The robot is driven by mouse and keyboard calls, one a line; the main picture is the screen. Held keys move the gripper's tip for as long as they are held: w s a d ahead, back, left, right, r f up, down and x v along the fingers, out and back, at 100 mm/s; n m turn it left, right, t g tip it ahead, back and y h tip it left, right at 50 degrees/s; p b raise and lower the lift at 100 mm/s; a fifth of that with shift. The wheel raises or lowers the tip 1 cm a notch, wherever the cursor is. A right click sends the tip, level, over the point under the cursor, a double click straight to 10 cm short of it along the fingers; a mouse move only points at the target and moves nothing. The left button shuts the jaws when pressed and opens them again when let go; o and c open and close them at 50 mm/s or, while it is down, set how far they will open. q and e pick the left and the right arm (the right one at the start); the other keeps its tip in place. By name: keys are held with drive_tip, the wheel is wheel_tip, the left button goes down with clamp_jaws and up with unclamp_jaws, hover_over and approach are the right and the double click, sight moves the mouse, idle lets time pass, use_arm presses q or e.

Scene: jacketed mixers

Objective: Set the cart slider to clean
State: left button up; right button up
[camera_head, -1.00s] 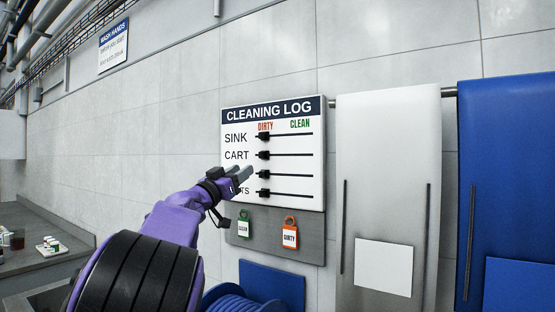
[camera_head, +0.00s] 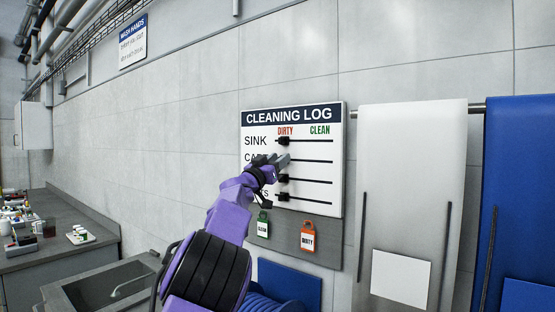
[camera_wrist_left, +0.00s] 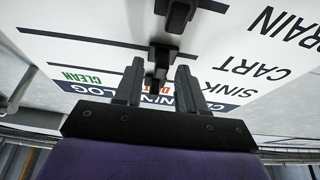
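The white cleaning log board (camera_head: 325,188) hangs on the wall, with row names at left, DIRTY and CLEAN headings at top, and black slider knobs on tracks. The sink knob (camera_head: 284,141) and third-row knob (camera_head: 283,179) sit under DIRTY. My left gripper (camera_head: 280,160) is in front of the cart row and hides its knob and part of its label. In the upside-down left wrist view, the left gripper (camera_wrist_left: 160,85) is open. The cart knob (camera_wrist_left: 161,52) shows just beyond and between the fingertips; contact cannot be told. My right gripper is not in view.
A green CLEAN tag (camera_head: 263,226) and an orange DIRTY tag (camera_head: 308,238) hang below the board. White (camera_head: 410,180) and blue (camera_head: 520,150) hanging covers are at right. A sink (camera_head: 105,285) and a counter (camera_head: 75,258) with small items are at left.

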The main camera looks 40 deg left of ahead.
use_arm(q)
clamp_jaws()
drive_tip(key=b, duration=0.2)
approach(322, 155)
drive_tip(key=x, duration=0.2)
drive_tip(key=a+x, duration=0.1)
drive_tip(key=x, duration=0.2)
drive_tip(key=shift+w, duration=0.2)
drive_tip(key=shift+d, duration=0.3)
drive_tip(key=shift+a, duration=0.1)
drive_tip(key=shift+w, duration=0.1)
drive_tip(key=shift+o, duration=0.6)
unclamp_jaws()
drive_tip(key=shift+d, duration=0.2)
